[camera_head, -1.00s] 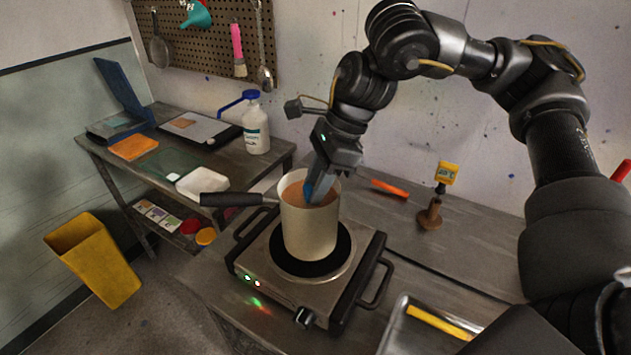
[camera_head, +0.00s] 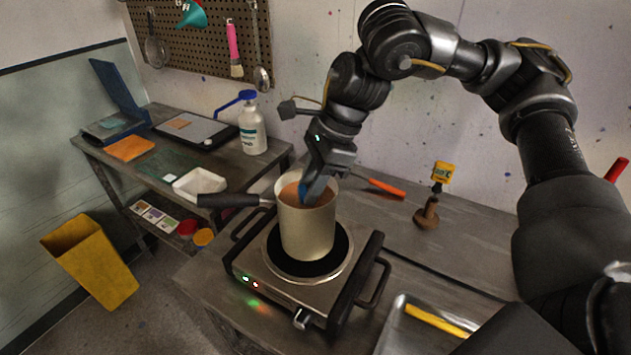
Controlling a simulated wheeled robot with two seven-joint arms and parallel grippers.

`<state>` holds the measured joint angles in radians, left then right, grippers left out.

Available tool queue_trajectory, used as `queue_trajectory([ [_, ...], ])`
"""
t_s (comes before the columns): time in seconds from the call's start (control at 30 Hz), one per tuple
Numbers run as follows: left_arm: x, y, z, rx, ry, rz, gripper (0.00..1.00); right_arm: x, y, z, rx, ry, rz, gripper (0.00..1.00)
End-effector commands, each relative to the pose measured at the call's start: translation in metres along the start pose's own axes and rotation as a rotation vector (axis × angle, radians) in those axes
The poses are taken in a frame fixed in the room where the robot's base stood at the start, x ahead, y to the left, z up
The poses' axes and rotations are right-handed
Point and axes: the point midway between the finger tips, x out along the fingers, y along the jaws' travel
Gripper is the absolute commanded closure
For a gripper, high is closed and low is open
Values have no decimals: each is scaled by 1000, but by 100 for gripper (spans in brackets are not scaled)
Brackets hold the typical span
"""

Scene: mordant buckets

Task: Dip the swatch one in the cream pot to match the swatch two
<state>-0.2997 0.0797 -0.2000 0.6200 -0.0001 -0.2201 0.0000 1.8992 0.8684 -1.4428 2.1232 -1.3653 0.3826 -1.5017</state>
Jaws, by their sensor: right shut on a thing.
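The cream pot (camera_head: 306,232) stands on the hot plate, with brownish-orange liquid (camera_head: 290,193) inside and a dark handle pointing left. My right gripper (camera_head: 312,190) reaches down into the pot's mouth and is shut on a blue piece (camera_head: 303,191). Most of that piece is hidden by the gripper and the pot, so I cannot tell if it is swatch one. Which is swatch two is unclear. My left gripper is not in view.
The hot plate (camera_head: 285,283) has side handles. Behind it lie an orange-handled tool (camera_head: 386,188) and a small stand with a yellow display (camera_head: 442,173). A metal tray (camera_head: 395,322) is front right. A white bottle (camera_head: 252,128) and white dish (camera_head: 190,187) stand left.

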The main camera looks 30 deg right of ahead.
Motion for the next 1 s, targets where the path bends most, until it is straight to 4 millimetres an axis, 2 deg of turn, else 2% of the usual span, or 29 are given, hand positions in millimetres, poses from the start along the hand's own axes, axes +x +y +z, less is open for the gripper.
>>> queue_trajectory([
  [0.5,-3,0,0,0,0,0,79,-7,0,-15,2,-1,0,86],
  [0.7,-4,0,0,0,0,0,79,-8,0,-16,0,0,0,86],
  [1.0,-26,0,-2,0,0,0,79,-32,0,-5,0,0,-1,86],
])
